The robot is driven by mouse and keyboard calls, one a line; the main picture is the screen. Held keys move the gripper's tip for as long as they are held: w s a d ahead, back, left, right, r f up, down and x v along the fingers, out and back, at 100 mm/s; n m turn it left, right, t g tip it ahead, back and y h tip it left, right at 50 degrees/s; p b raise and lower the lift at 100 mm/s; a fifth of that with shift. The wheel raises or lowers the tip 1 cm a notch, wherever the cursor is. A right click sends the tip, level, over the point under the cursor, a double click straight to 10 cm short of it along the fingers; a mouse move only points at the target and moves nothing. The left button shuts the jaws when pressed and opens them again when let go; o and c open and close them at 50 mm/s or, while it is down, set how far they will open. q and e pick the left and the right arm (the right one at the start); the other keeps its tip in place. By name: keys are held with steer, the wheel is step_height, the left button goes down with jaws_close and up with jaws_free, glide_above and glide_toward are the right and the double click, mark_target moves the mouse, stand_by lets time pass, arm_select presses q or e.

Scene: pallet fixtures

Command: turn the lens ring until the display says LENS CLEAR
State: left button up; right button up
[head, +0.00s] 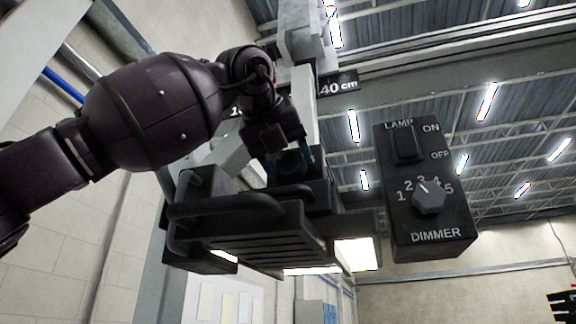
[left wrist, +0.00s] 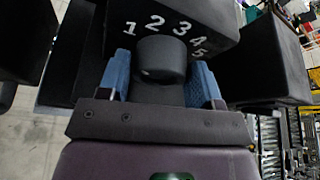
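My left gripper (head: 288,160) reaches up to the dark lamp housing (head: 250,225) from above left in the head view. Its blue finger pads stand on either side of a dark round knob or ring (head: 291,163). In the left wrist view this dark round part (left wrist: 161,60) sits between the two pads of my left gripper (left wrist: 160,80), with white numbers 1 to 5 around it. The pads are close to its sides; whether they press on it I cannot tell. No display or LENS CLEAR text shows. My right gripper is in neither view.
A dark control box (head: 424,190) hangs to the right, with a LAMP ON/OFF switch (head: 406,143) and a DIMMER knob (head: 429,199). A "40 cm" sign (head: 338,86) is above the housing. Thick dark handle bars (head: 225,207) run along its front.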

arm_select(q)
steer(key=shift+o, duration=1.4)
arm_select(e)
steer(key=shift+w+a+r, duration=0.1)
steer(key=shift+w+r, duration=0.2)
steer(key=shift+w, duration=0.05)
arm_select(q)
steer(key=v, duration=1)
steer(key=shift+s+r+b, duration=0.2)
steer(key=shift+s+b, duration=0.15)
steer(key=shift+b, duration=0.1)
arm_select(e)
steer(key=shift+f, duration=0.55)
arm_select(q)
steer(key=shift+a, duration=0.1)
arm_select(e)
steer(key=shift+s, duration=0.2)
